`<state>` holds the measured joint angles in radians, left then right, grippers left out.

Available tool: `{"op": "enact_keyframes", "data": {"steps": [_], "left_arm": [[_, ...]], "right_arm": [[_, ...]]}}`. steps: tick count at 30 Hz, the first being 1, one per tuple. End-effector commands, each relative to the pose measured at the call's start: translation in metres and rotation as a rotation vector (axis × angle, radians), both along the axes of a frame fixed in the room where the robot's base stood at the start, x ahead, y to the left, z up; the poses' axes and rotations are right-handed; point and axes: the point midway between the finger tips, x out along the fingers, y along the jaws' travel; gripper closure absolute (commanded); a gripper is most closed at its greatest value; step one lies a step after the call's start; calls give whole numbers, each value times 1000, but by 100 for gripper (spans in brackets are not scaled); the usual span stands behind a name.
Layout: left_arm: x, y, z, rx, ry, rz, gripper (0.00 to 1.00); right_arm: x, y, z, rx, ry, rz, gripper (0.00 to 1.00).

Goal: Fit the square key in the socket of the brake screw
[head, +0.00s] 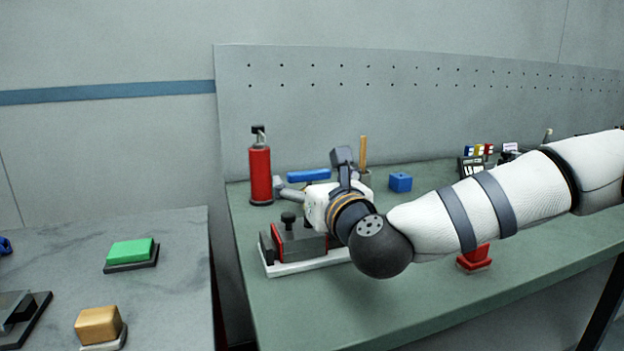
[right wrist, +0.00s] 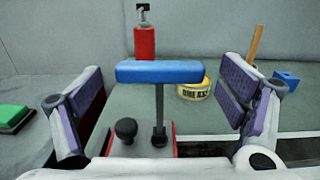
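The square key, with a blue crossbar handle (right wrist: 160,72) and a thin dark shaft, stands upright in the right wrist view. Its handle also shows in the head view (head: 308,175). The shaft's lower end meets a black part, the brake screw (right wrist: 159,138), on the red-sided label magazine (head: 300,240). I cannot tell how deep it sits in the socket. A black knob (right wrist: 126,130) stands to its left. My right gripper (right wrist: 160,98) is open, its purple-padded fingers wide apart on either side of the key, with gaps on both sides. My left gripper is out of view.
A red extinguisher (head: 260,172) stands behind the magazine. A yellow tape roll (right wrist: 195,88), a wooden stick (head: 363,152) and a blue cube (head: 400,182) are to the right. A red object (head: 474,258) lies near the bench front. A grey table (head: 180,265) stands at left.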

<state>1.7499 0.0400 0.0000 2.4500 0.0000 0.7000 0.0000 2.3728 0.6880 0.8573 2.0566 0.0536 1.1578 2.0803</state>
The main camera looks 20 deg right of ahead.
Motion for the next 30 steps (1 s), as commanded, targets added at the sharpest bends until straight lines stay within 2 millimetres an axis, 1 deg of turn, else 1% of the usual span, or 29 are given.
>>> {"op": "enact_keyframes", "data": {"steps": [5,7,8,12,15,18,21,30], "left_arm": [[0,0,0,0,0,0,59],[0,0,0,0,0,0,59],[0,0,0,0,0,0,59],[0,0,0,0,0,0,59],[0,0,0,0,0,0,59],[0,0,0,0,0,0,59],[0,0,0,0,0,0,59],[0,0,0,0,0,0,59]], "right_arm": [[0,0,0,0,1,0,10],[-5,0,0,0,1,0,10],[-9,0,0,1,1,1,10],[-40,-1,0,2,1,2,10],[-59,-2,0,1,0,2,10],[-71,-2,0,1,0,2,10],[-75,-3,0,0,-1,0,10],[-75,-3,0,0,0,0,10]]}}
